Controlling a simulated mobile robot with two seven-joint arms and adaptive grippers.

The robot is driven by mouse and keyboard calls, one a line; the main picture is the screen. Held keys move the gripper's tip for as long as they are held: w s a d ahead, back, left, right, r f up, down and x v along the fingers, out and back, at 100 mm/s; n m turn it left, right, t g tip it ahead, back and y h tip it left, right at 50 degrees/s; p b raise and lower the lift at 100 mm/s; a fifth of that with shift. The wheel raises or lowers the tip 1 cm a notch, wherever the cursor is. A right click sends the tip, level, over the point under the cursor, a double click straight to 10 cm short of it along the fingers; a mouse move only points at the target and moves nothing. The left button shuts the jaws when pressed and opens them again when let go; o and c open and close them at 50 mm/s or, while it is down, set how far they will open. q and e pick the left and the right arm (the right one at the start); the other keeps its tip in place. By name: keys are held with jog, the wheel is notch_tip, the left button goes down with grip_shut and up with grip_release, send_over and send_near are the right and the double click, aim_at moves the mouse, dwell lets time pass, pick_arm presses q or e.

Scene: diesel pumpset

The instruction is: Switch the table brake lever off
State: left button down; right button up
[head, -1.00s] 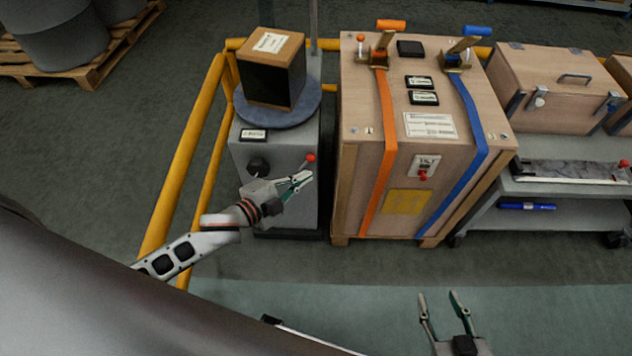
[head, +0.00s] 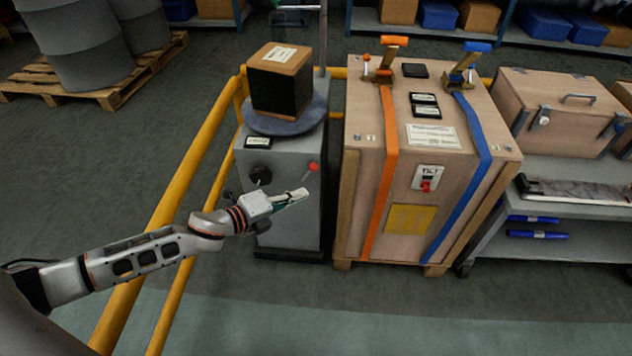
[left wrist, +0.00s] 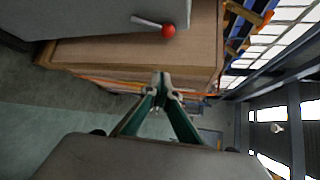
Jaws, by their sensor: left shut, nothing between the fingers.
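The table brake lever (head: 312,168) is a short lever with a red ball knob on the right side of the grey turntable cabinet (head: 290,225). In the left wrist view the lever (left wrist: 168,30) shows as a metal rod with the red knob, near the top. My left gripper (head: 305,193) is shut and empty in front of the cabinet, a little below the knob and apart from it. Its fingertips (left wrist: 161,76) meet below the knob in the left wrist view. My right gripper is out of view.
A dark box with a wooden top (head: 281,80) stands on the round table (head: 285,122). A strapped wooden crate (head: 340,215) stands close to the right of the cabinet. A yellow rail (head: 190,175) runs along the left. The floor in front is clear.

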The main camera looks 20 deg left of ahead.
aim_at(308, 172)
pick_arm(q)
jog(key=shift+w, duration=0.2)
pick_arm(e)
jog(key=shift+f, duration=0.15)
pick_arm(q)
jog(key=f+b+x, duration=0.1)
jog(key=b+x, duration=0.2)
jog(key=x, duration=0.7)
jog(key=shift+w+a+r, duration=0.15)
jog(key=shift+a+r, duration=0.45)
jog(key=shift+a, duration=0.3)
jog(key=shift+w+a+r, duration=0.15)
jog(key=shift+a+r, duration=0.45)
jog(key=shift+a, duration=0.35)
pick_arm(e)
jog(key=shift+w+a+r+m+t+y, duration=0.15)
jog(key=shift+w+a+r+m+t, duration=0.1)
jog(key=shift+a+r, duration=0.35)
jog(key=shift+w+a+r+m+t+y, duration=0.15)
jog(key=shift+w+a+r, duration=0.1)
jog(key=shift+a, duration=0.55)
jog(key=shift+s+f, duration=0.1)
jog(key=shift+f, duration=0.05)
